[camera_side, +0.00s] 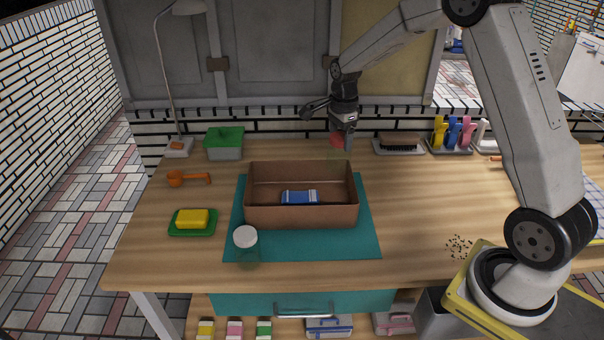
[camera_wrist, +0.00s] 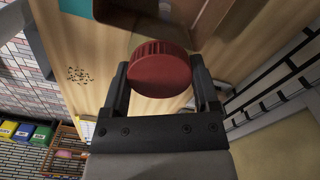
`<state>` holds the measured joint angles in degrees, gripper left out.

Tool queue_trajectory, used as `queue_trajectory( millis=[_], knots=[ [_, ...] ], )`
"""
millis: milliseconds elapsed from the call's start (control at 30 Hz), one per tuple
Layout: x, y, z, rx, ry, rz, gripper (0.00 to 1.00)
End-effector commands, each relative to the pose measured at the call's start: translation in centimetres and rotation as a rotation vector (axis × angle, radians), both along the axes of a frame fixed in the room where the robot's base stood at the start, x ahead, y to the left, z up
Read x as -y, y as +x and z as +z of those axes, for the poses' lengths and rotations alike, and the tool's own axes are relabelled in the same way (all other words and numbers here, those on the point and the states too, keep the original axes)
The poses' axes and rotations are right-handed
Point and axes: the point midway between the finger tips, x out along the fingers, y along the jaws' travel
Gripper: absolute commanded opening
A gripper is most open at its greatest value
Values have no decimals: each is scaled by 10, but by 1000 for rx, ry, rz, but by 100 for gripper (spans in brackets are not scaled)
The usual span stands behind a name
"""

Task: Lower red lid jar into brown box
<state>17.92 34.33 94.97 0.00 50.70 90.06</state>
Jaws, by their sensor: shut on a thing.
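The red lid jar (camera_side: 337,141) is behind the brown box in the side view, its red lid between my fingers and its clear body hard to make out. In the wrist view the red lid (camera_wrist: 160,70) fills the space between the two fingertips. My gripper (camera_wrist: 161,82) is shut on it; in the side view my gripper (camera_side: 343,138) is near the back of the table. I cannot tell if the jar's base touches the table. The open brown box (camera_side: 302,216) sits on a teal mat (camera_side: 368,235). A blue and white packet (camera_side: 300,197) lies inside it.
A white-lidded jar (camera_side: 245,238) stands at the box's front left. A green-lidded container (camera_side: 224,143), an orange scoop (camera_side: 188,178) and a yellow block on a green dish (camera_side: 193,219) are to the left. A brush (camera_side: 399,144) is at the back right. The table right of the mat is mostly clear.

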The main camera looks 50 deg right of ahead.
Motion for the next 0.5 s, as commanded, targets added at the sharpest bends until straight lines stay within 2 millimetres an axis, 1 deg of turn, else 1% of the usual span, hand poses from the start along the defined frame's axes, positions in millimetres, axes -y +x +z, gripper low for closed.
queue_trajectory(
  millis=[167, 500],
  knots=[
    [0, 0, -2, 1, 0, 0, 0],
    [0, 0, -13, -1, 0, 0, 0]
  ],
)
